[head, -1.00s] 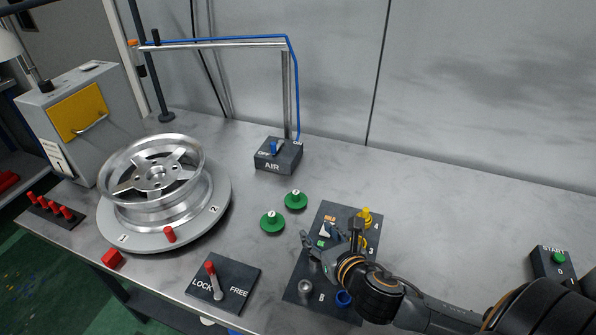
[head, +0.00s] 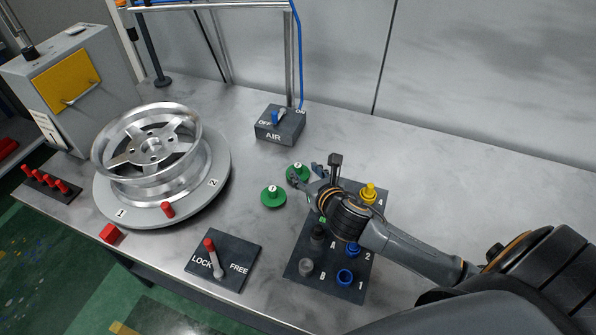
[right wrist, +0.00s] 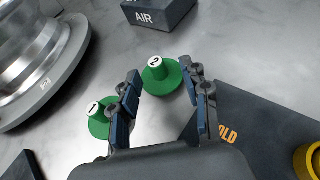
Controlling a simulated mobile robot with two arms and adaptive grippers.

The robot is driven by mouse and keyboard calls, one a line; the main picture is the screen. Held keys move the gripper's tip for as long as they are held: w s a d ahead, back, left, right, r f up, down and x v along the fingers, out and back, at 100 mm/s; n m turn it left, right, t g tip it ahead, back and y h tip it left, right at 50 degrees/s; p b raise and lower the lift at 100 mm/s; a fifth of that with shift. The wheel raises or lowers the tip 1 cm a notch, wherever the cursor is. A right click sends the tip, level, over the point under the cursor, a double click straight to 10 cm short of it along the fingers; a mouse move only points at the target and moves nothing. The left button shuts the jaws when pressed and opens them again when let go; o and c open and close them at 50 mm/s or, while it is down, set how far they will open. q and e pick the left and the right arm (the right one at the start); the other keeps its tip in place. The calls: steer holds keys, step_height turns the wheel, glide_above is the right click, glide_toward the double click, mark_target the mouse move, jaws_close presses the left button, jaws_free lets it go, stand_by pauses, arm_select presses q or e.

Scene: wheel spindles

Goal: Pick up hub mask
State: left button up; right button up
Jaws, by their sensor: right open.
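Two green round pieces with knobs, which I take for hub masks, stand on the grey table. The one marked 2 (head: 296,172) is at my right gripper (head: 306,177), partly covered by it. The one marked 1 (head: 272,197) is nearer and to the left. In the right wrist view my right gripper (right wrist: 163,90) is open, and mask 2 (right wrist: 160,78) lies just ahead of the gap between its fingers. Mask 1 (right wrist: 98,122) shows there left of the left finger, partly behind it. My left gripper is not in view.
A silver wheel (head: 150,150) sits on a round turntable at left. The AIR box (head: 279,125) stands behind the masks. A dark board (head: 297,265) with blue, yellow and grey pieces lies under my right arm. The LOCK/FREE plate (head: 240,248) is in front.

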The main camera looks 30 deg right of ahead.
mark_target(299, 169)
steer(key=x, duration=0.5)
steer(key=shift+a+p, duration=0.25)
steer(key=shift+p, duration=0.05)
steer(key=shift+s, duration=0.1)
steer(key=shift+c, duration=0.4)
jaws_close()
